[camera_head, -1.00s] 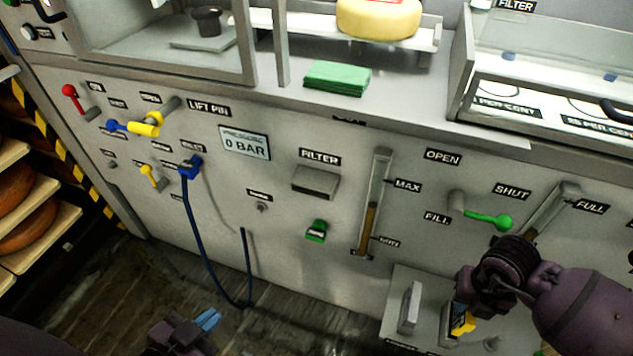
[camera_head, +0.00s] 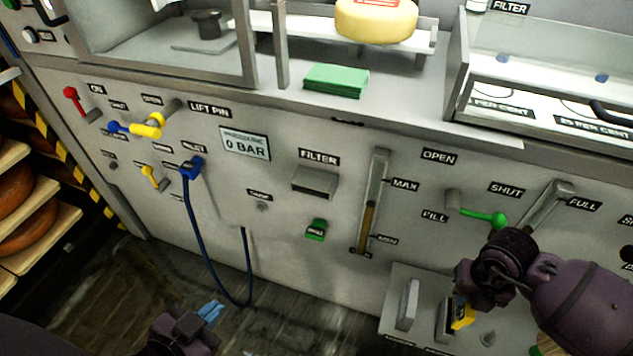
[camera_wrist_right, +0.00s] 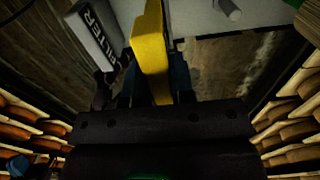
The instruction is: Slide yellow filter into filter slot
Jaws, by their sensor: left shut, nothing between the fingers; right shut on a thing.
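The yellow filter (camera_head: 464,318) is between the fingers of my right gripper (camera_head: 458,308), low over the rack at lower right. In the right wrist view the yellow filter (camera_wrist_right: 150,50) stands up between the two dark fingers (camera_wrist_right: 152,88). My right gripper is shut on it and hides part of it. The filter slot (camera_head: 315,181) is a grey box under a FILTER label on the machine front, up and left of the gripper. My left gripper (camera_head: 211,311) is shut and empty above the floor at bottom left.
The rack (camera_head: 428,282) has grey upright pieces and a peg (camera_head: 488,338). A grey block marked FILTER (camera_wrist_right: 95,32) stands left of the filter in the wrist view. A green lever (camera_head: 485,217) juts out above the right gripper. A blue hose (camera_head: 190,230) hangs at left.

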